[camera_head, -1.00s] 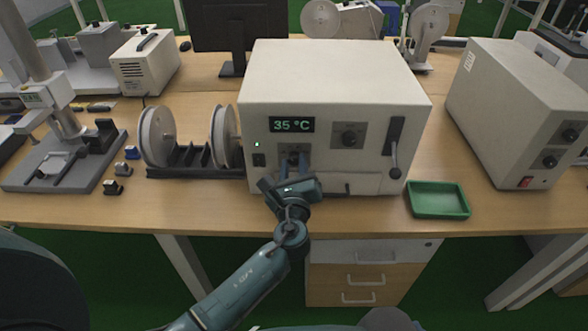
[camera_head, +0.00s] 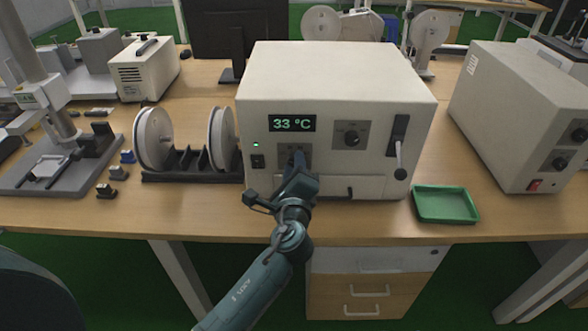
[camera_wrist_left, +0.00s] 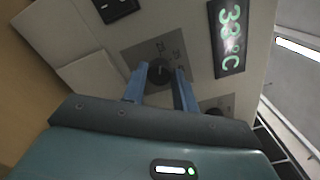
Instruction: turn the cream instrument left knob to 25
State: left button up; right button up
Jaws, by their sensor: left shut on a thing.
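The cream instrument (camera_head: 335,75) stands on the bench, and its green display (camera_head: 292,123) reads 33 °C. The display also shows in the left wrist view (camera_wrist_left: 229,38). My left gripper (camera_head: 298,160) is at the instrument's front, below the display. In the left wrist view my left gripper (camera_wrist_left: 163,80) is shut with its two blue fingers on either side of the dark left knob (camera_wrist_left: 159,70). In the head view the gripper mostly hides this knob. A second knob (camera_head: 351,137) sits to the right of the display. My right gripper is not in view.
A black lever (camera_head: 398,146) is on the instrument's right front. A green tray (camera_head: 445,204) lies to the right near the bench edge. A rack with two pale discs (camera_head: 154,139) stands close on the left. Another cream box (camera_head: 517,110) stands at far right.

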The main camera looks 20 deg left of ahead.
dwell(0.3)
pick_arm(q)
jog(key=o, duration=1)
jog(key=shift+c, duration=0.2)
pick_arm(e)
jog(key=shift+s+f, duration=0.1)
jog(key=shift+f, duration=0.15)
